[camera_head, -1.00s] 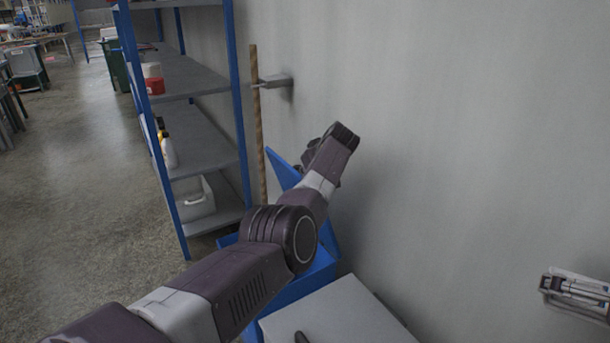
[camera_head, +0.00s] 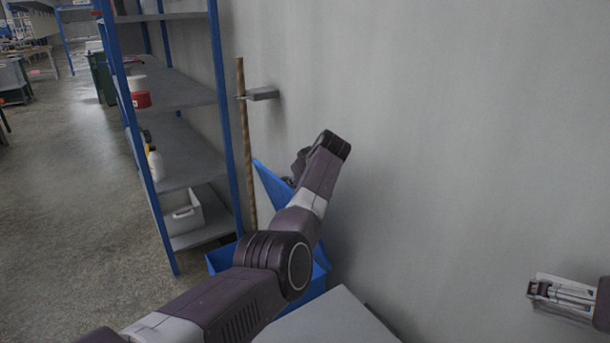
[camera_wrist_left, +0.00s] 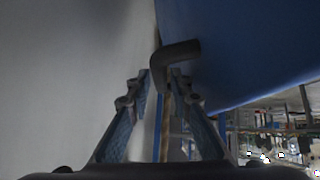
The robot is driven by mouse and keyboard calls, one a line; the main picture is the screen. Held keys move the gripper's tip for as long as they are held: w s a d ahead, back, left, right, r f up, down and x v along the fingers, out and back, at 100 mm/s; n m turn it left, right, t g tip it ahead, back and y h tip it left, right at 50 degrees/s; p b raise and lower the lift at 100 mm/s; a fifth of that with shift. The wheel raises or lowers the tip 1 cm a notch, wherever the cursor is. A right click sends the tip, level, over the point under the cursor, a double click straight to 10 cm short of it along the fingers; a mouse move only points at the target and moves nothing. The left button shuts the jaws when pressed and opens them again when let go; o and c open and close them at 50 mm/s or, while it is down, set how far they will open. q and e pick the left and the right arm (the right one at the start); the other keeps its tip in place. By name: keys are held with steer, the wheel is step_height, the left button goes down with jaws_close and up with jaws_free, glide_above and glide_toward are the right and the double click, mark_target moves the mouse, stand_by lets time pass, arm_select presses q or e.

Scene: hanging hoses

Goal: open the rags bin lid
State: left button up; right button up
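The blue rags bin (camera_head: 222,258) stands on the floor by the wall, largely hidden behind my left arm. Its blue lid (camera_head: 270,184) is raised and tilted up; the arm hides part of it. My left gripper is hidden in the head view. In the left wrist view, the lid's blue surface (camera_wrist_left: 235,50) fills the upper right. A dark bent handle (camera_wrist_left: 180,52) reaches down between the fingertips of my left gripper (camera_wrist_left: 160,82), which appear closed around it. My right gripper (camera_head: 562,292) is at the right edge, away from the bin; its finger gap is unclear.
A blue-framed shelf (camera_head: 183,150) with containers stands left of the bin. A wooden pole (camera_head: 246,150) stands upright by a wall bracket (camera_head: 262,94). A grey flat-topped box (camera_head: 330,318) is in front of the bin. The wall is close on the right; open floor lies left.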

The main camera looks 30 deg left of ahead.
arm_select(q)
steer(key=v, duration=1)
steer(key=shift+f, duration=0.1)
arm_select(e)
steer(key=shift+s, duration=0.1)
